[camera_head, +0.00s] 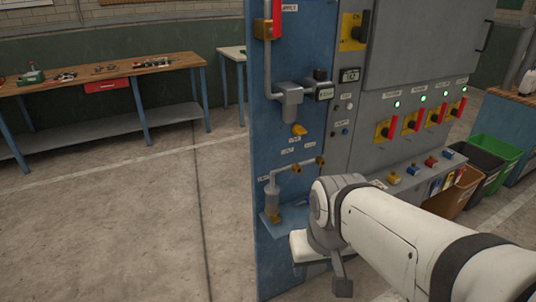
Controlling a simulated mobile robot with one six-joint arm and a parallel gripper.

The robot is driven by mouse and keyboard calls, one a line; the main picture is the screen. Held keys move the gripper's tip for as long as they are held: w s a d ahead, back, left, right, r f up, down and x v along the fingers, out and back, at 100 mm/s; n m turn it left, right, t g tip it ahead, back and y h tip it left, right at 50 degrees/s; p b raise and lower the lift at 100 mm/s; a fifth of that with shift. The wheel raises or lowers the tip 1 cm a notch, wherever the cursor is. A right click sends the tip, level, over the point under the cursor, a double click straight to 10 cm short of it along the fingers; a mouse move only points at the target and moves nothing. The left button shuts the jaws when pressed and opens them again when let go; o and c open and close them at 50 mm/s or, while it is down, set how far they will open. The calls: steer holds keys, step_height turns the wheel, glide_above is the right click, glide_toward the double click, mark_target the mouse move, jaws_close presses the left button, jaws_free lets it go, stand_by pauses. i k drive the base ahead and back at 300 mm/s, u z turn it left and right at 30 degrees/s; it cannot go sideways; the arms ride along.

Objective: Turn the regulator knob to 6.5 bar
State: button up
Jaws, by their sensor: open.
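A blue panel (266,150) carries grey pipework. A grey regulator-like body (290,98) sits on the pipe. The display reading is too small to make out. I cannot tell for sure which knob is the regulator's. My gripper (341,284) is low in front of the panel, well below these knobs. It is open, partly hidden by my arm, and holds nothing that I see.
A grey cabinet (408,62) with red-handled yellow switches (409,123) and green lights stands right of the panel. A pipe fitting (271,195) juts out near my arm. Bins (503,146) stand at right. A workbench (105,75) is at left; the floor between is clear.

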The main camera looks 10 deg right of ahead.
mark_target(319, 74)
steer(key=u, duration=0.1)
steer(key=k, duration=0.85)
steer(key=z, duration=0.7)
steer(key=i, duration=1.3)
steer(key=z, duration=0.45)
